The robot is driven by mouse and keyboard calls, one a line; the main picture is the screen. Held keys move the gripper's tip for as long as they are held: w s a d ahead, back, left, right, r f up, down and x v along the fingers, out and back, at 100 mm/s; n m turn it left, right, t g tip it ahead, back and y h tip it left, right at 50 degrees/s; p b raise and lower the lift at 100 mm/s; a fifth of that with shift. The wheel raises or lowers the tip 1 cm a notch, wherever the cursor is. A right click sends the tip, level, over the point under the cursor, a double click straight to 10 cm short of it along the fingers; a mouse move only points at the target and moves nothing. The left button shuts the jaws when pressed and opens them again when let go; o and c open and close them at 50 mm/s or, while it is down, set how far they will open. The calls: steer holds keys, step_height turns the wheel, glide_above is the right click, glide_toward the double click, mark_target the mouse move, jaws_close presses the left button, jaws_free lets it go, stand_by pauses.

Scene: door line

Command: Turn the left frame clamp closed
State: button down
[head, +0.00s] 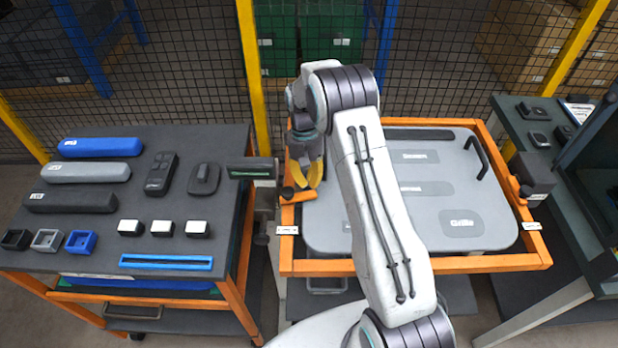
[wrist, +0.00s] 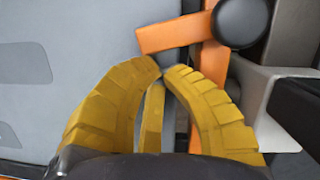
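The left frame clamp (head: 300,196) is a short orange lever with a black round knob (head: 287,193) on the left side of the orange frame. In the wrist view the clamp lever (wrist: 168,37) reaches from beside its black knob (wrist: 241,22) over the frame bar to the grey panel's edge. The grey panel (head: 460,195) lies in the frame. My gripper (head: 312,184) has yellow fingers just beside the lever. In the wrist view my gripper's (wrist: 163,69) fingertips nearly meet, with nothing seen between them, just short of the lever. I see no clear contact.
A second orange clamp (head: 514,186) is on the frame's right side. A dark cart (head: 100,255) on the left holds blocks, a handset and a blue rail. A grey bracket (wrist: 270,100) stands close beside my fingers. A mesh fence (head: 190,60) runs behind.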

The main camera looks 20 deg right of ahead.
stand_by(0.3)
steer(key=b, duration=0.3)
steer(key=shift+s+d+f, duration=0.15)
steer(key=shift+s+f, duration=0.1)
steer(key=shift+f, duration=0.1)
steer(key=s+b, duration=0.1)
steer(key=b, duration=0.1)
steer(key=shift+s+d+r+b, duration=0.2)
steer(key=shift+b, duration=0.2)
steer(key=shift+r, duration=0.15)
